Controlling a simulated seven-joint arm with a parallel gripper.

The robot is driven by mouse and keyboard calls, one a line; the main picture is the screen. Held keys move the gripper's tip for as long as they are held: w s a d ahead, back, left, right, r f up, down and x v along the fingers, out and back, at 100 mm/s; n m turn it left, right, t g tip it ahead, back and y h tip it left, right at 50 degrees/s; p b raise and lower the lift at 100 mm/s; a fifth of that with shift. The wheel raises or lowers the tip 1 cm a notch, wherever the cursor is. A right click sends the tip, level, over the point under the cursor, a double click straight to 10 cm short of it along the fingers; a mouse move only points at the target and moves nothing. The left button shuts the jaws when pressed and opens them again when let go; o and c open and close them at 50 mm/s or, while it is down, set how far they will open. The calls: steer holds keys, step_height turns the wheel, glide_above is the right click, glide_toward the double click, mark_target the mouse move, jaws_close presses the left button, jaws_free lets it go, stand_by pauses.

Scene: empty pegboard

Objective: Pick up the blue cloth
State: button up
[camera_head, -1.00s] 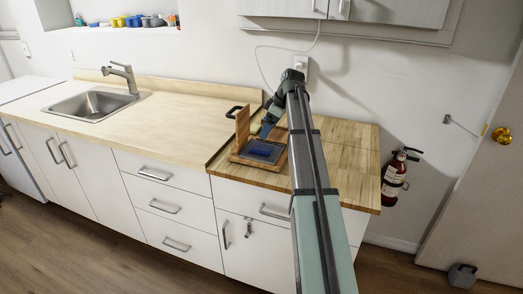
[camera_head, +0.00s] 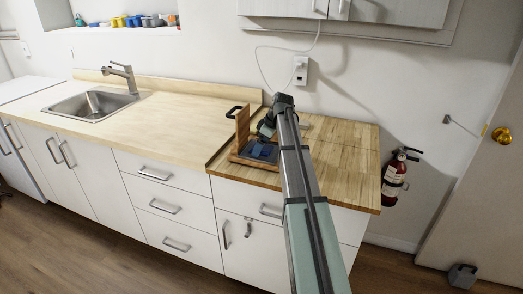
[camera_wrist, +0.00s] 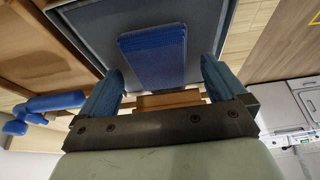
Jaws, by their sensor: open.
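The blue cloth (camera_wrist: 153,55) is a folded rectangle lying in a grey shallow tray (camera_wrist: 210,22) in the wrist view. In the head view the cloth (camera_head: 262,152) shows as a small dark blue patch in the tray on the wooden counter. My gripper (camera_wrist: 162,78) is open, with one blue finger on each side of the cloth's near end in the wrist view. I see nothing held between the fingers. In the head view my gripper is over the tray, and my arm hides part of this spot.
An upright wooden board (camera_head: 242,128) stands at the tray's left edge. The wooden counter (camera_head: 345,155) is clear to the right. A sink (camera_head: 95,103) lies far left. A power outlet (camera_head: 300,70) is on the wall behind. A fire extinguisher (camera_head: 394,178) hangs right of the counter.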

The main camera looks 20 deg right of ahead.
steer(key=c, duration=1.2)
steer(key=shift+r, duration=0.15)
steer(key=shift+c, duration=0.2)
